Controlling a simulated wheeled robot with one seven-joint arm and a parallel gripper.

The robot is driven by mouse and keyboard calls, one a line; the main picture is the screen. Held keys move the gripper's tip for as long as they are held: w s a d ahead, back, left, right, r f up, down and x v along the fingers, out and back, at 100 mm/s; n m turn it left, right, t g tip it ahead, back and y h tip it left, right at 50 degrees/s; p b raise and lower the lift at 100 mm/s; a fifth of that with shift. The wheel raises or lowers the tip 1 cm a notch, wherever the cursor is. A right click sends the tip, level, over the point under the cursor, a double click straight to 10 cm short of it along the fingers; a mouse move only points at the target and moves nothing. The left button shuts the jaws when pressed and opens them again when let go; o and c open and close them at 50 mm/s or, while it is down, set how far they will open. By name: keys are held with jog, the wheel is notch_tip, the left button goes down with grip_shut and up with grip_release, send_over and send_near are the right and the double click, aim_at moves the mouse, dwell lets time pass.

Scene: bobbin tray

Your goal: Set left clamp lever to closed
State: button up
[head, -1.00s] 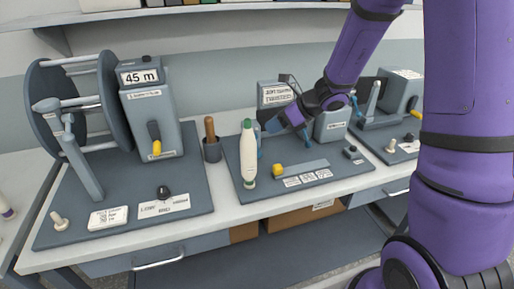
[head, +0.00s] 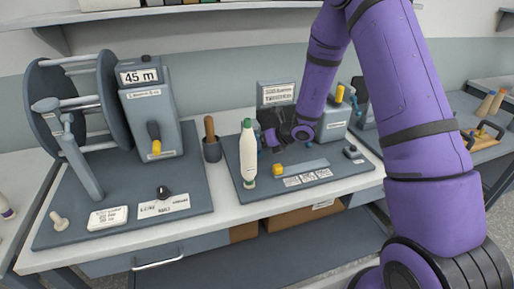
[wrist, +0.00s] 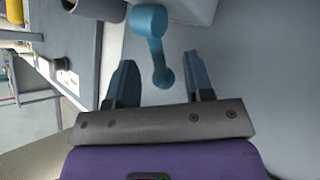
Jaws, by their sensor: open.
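In the wrist view, a teal lever (wrist: 155,45) with rounded ends stands between the two dark blue fingers of my gripper (wrist: 160,85). The fingers are open, with a gap on each side of the lever; I see no contact. In the head view, my gripper (head: 272,138) is low at the middle station, just right of a white bobbin with a green top (head: 248,155). A bit of teal beside the bobbin appears to be the lever; most of it is hidden there. Its exact setting cannot be told.
The middle station's board (head: 330,175) carries a yellow knob (head: 278,170) and white labels. A brown-handled tool stands in a dark cup (head: 212,150). A winder with a 45 m display (head: 139,76) is at left.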

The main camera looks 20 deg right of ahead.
jog(key=shift+x, duration=1.3)
jog(key=shift+c, duration=0.3)
grip_shut()
jog(key=shift+s, duration=0.1)
